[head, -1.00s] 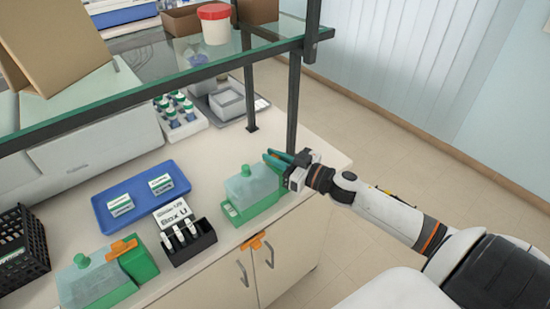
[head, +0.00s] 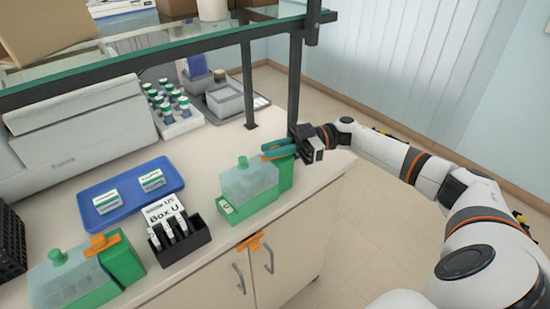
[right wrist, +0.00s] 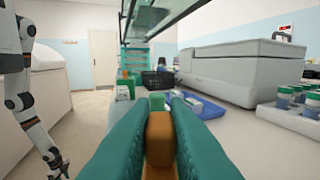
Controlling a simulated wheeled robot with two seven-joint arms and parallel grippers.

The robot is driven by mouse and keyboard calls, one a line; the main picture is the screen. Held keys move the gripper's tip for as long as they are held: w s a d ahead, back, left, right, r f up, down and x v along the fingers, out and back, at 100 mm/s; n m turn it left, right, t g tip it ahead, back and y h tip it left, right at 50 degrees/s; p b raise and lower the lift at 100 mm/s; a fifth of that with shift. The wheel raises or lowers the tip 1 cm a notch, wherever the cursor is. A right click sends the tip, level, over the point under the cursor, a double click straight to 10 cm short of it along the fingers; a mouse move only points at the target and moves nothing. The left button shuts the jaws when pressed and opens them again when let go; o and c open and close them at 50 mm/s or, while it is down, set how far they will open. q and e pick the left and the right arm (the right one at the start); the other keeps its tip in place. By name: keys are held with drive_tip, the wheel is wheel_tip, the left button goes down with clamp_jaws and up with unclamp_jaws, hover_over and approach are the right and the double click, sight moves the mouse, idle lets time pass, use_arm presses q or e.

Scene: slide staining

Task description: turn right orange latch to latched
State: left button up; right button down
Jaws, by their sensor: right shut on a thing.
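The right staining box (head: 249,184) has a pale translucent tank with a green lid knob, a green base and a green end block (head: 286,174). My right gripper (head: 276,150) is at the top of that end block, its teal fingers lying level and pointing left. In the right wrist view the fingers (right wrist: 159,130) are shut on an orange piece, the right orange latch (right wrist: 159,142). My left gripper is not in view.
A second green box (head: 72,284) with an orange latch (head: 104,242) stands front left. Between are a black slide holder (head: 180,246) and a blue tray (head: 98,215). An orange piece (head: 250,241) sits at the cabinet doors. A dark shelf post (head: 295,82) stands behind my gripper.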

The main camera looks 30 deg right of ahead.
drive_tip(key=shift+n+g+y+b, duration=0.3)
drive_tip(key=shift+n+g+b, duration=0.8)
drive_tip(key=shift+g, duration=0.7)
drive_tip(key=c, duration=1.4)
unclamp_jaws()
drive_tip(key=shift+a, duration=0.1)
drive_tip(key=d+b, duration=0.3)
drive_tip(key=d, duration=0.9)
drive_tip(key=shift+s, duration=0.2)
